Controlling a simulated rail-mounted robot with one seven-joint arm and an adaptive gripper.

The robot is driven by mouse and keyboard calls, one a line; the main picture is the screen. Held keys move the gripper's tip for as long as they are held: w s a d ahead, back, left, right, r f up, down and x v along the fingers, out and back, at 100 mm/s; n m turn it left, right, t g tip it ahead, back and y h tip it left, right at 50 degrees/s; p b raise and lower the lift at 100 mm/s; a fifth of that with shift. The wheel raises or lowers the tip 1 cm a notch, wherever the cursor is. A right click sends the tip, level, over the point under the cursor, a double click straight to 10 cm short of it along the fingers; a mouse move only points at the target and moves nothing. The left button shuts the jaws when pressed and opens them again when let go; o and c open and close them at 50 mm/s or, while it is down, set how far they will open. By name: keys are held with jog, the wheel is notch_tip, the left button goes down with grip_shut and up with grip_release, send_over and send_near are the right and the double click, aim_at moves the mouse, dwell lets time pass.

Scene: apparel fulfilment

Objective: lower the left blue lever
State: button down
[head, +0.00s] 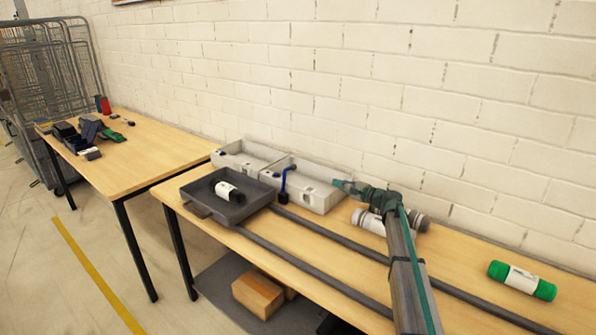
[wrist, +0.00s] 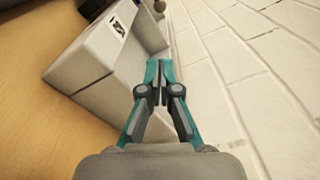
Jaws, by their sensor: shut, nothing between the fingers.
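A blue lever (head: 285,179) stands upright at the front of the right pale box (head: 320,199), its bent top leaning toward the box. The left pale box (head: 262,152) has only a small dark blue knob (head: 222,152) at its left end; I cannot tell whether this is the end of a second lever. My gripper (head: 342,184) is shut and empty, at the right end of the right box and apart from both blue parts. In the wrist view, my closed fingertips (wrist: 158,68) are beside a pale box (wrist: 105,60); no blue lever is clear there.
A dark tray (head: 196,205) holds a black-and-white canister (head: 229,191). A white canister (head: 368,221) lies behind my arm, and a green one (head: 522,281) at right. Grey rails (head: 310,264) run along the table. The brick wall (head: 420,100) is close behind.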

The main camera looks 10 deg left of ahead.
jog(key=p+x, duration=0.4)
jog(key=x, duration=1.6)
jog(key=shift+p, duration=0.3)
jog(key=shift+s+a+f+b, duration=0.1)
jog(key=shift+b, duration=0.55)
